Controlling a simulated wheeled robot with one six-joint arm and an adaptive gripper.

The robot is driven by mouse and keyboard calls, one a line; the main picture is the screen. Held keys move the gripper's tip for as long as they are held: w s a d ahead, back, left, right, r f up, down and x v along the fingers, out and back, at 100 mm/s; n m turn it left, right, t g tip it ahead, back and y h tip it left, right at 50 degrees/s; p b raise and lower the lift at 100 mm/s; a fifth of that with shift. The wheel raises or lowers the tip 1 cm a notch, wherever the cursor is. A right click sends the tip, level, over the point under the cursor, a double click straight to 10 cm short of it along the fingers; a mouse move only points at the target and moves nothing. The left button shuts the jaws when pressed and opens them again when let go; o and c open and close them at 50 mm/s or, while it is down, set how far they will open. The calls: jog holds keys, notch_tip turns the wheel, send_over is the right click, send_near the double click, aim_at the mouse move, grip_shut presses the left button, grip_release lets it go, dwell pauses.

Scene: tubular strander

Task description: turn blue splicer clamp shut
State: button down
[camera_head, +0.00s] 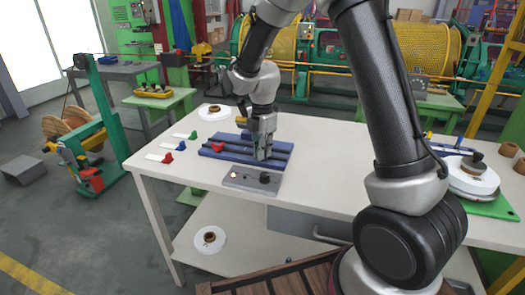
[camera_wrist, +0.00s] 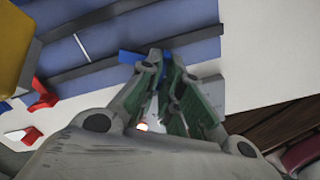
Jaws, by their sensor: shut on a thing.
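The splicer (camera_head: 225,154) is a blue slotted base on the white table. It fills the upper left of the wrist view (camera_wrist: 185,48). My gripper (camera_head: 262,156) points down at the right part of the splicer. In the wrist view my gripper (camera_wrist: 160,62) has its fingertips close together on the blue clamp (camera_wrist: 129,57). Only small blue parts of the clamp show beside the fingers; its exact angle is hidden. A red clamp (camera_head: 217,147) stands at the left of the splicer and also shows in the wrist view (camera_wrist: 40,98).
A grey control box (camera_head: 245,180) with a lit lamp and black knob stands just in front of the splicer. White cards with small coloured pieces (camera_head: 168,158) lie at the left. A white reel (camera_head: 214,112) lies behind. The table right of the splicer is clear.

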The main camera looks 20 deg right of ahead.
jog(key=m, duration=0.5)
jog(key=shift+w+m, duration=0.15)
jog(key=shift+m, duration=0.15)
jog(key=m, duration=0.5)
jog(key=shift+w+m, duration=0.15)
jog(key=shift+m, duration=0.15)
dwell(0.3)
jog(key=c, duration=1.6)
grip_release()
notch_tip(320, 180, up, 12)
jog(key=shift+m, duration=0.3)
